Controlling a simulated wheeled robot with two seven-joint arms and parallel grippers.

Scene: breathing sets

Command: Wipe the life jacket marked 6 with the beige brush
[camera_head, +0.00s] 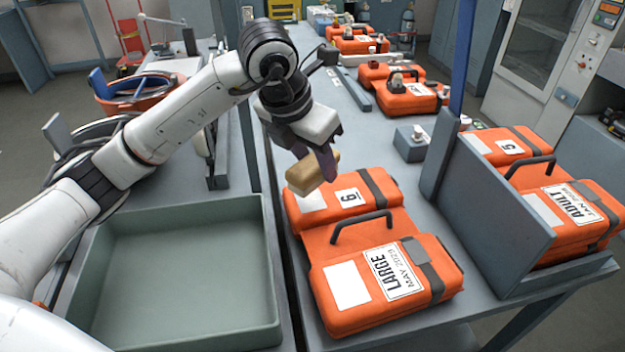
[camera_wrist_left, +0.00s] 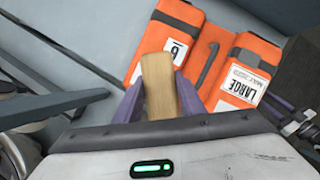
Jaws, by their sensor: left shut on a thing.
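The orange life jacket marked 6 (camera_head: 385,262) lies flat on the grey table, with a black handle, grey straps and white labels reading 6, LARGE and MAY 2023. My left gripper (camera_head: 318,168) is shut on the beige brush (camera_head: 304,178), a block held over the upper left part of the jacket, by the 6 panel. In the left wrist view the brush (camera_wrist_left: 159,86) sits between the purple fingers and overlaps the jacket's 6 panel (camera_wrist_left: 187,20). I cannot tell whether the brush touches the jacket. My right gripper is not in view.
A grey divider (camera_head: 490,215) stands right of the jacket, with another orange jacket marked 5 (camera_head: 580,205) behind it. An empty green-grey tray (camera_head: 180,265) lies left. More orange sets (camera_head: 408,97) stand farther back on the table.

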